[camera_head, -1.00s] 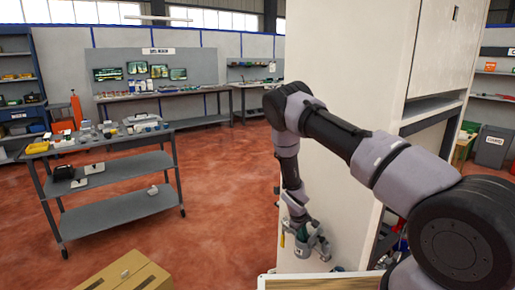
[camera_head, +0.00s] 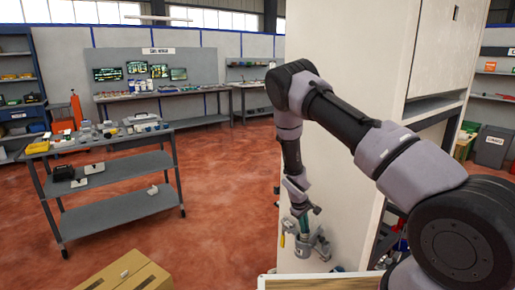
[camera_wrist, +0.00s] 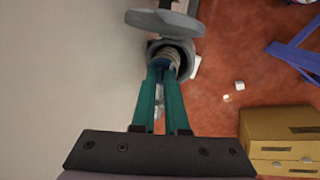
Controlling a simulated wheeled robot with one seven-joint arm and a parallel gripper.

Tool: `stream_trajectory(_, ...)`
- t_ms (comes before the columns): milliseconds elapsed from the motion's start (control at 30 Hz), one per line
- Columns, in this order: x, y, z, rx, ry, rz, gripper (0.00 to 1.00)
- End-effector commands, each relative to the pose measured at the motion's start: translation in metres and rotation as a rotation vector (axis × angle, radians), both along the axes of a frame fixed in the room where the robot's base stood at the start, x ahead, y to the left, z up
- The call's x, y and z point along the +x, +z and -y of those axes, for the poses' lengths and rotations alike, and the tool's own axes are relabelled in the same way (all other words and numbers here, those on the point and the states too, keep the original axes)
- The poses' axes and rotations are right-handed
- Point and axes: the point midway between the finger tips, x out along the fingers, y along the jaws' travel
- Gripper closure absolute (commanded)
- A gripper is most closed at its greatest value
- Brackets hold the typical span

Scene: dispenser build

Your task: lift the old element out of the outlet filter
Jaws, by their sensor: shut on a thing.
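The outlet filter is a grey round housing (camera_head: 303,247) low on the side of the pale cabinet; it also shows in the wrist view (camera_wrist: 193,66). Its grey disc-like lid (camera_wrist: 165,22) stands off to one side of the open mouth. The old element (camera_wrist: 171,54) is a ribbed, pale brown piece with a dark blue end, lined up with the mouth. My gripper (camera_wrist: 161,68) has teal fingers shut on the element's blue end. In the head view my gripper (camera_head: 304,222) is just above the housing. How much of the element remains inside is hidden.
The pale cabinet (camera_head: 340,130) stands close beside my arm. A cardboard box (camera_head: 125,275) is on the floor at the lower left. A grey cart (camera_head: 115,170) with parts stands further left. The red floor between is mostly open.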

Motion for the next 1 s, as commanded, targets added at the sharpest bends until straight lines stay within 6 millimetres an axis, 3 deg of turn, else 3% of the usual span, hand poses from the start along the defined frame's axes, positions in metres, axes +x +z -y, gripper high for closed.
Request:
stream_trajectory(500, 0.001, 0.031, 0.001, 0.0, -0.001, 0.002, 1.0)
stream_trajectory(1000, 0.0, 0.038, -0.001, 0.0, -0.008, 0.002, 1.0)
